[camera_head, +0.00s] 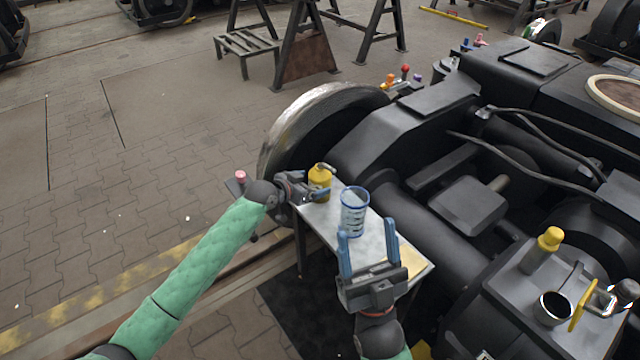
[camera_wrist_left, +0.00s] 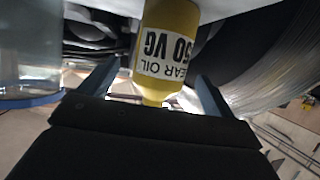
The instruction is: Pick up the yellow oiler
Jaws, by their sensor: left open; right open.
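The yellow oiler (camera_head: 319,181) stands at the far left end of a small metal table (camera_head: 378,235). In the left wrist view the oiler (camera_wrist_left: 165,50) appears upside down, with a label reading "GEAR OIL", between the two fingers. My left gripper (camera_head: 318,194) is open around the oiler's near side; whether the fingers touch it I cannot tell. In the left wrist view my left gripper (camera_wrist_left: 158,90) shows both fingers spread.
A clear blue measuring cup (camera_head: 354,212) stands beside the oiler, close to the right gripper's fingertips. A large wheel (camera_head: 290,125) and the dark bogie frame (camera_head: 430,120) border the table. A yellow-capped part (camera_head: 550,239) and a metal cup (camera_head: 554,308) sit at the right.

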